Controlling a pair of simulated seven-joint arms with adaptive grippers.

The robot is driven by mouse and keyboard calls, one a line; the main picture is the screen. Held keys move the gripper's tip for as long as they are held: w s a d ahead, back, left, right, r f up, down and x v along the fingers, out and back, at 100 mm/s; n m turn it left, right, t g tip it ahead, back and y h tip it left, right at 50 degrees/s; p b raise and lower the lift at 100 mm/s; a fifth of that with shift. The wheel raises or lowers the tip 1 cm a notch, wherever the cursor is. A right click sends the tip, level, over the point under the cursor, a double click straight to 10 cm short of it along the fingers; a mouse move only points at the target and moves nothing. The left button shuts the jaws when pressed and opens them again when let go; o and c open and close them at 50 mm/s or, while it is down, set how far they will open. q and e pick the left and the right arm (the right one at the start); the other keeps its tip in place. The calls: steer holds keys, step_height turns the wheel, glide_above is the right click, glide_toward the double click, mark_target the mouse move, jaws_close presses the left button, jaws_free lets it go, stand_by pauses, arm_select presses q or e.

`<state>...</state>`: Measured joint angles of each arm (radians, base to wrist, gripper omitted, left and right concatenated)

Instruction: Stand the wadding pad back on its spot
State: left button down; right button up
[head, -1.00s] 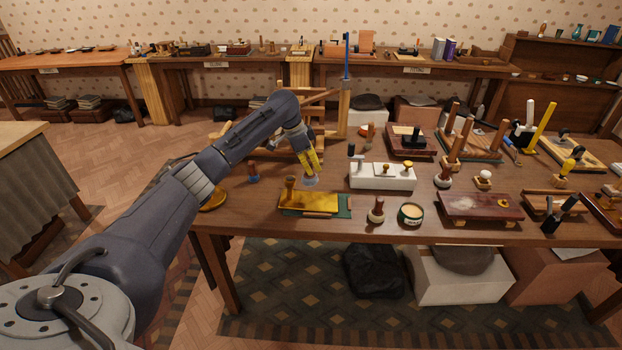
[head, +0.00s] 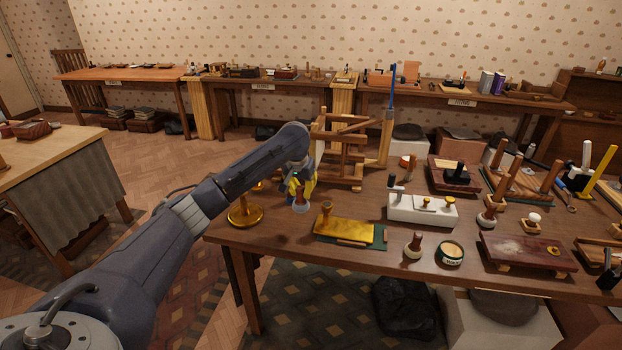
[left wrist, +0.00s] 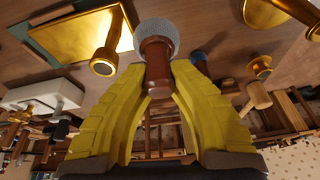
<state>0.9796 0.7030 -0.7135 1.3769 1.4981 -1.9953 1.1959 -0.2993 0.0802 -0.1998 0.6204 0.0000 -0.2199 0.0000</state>
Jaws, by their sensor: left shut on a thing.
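The wadding pad (left wrist: 158,36) has a round grey head on a short brown handle. My left gripper (left wrist: 160,80), with yellow fingers, is shut on the handle in the left wrist view. In the head view the left gripper (head: 299,189) holds the pad (head: 301,208) head down above the left part of the table, between the brass stand and the gold plate. I cannot tell whether the pad touches the table. A blue object (left wrist: 197,57) shows just beyond the pad in the wrist view. My right gripper is not in view.
The brass stand (head: 245,216) is left of the pad and the gold plate (head: 342,228) right of it. A wooden frame (head: 342,160) stands behind. A white block (head: 421,211), a round tin (head: 450,253) and several tools fill the table (head: 386,266) to the right.

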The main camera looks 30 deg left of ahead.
mark_target(294, 207)
arm_select(q)
steer(key=shift+s+a+f+n, duration=0.25)
steer(key=shift+s+a+f, duration=0.2)
steer(key=shift+s, duration=0.25)
steer(key=shift+s+a+f+n, duration=0.3)
steer(key=shift+s+f, duration=0.2)
steer(key=shift+s, duration=0.2)
steer(key=shift+f, duration=2.95)
steer(key=shift+f, duration=1.1)
steer(key=c, duration=1.2)
jaws_free()
steer(key=shift+r, duration=0.15)
steer(key=v, duration=0.7)
steer(key=shift+r, duration=0.35)
steer(key=shift+s+d, duration=0.1)
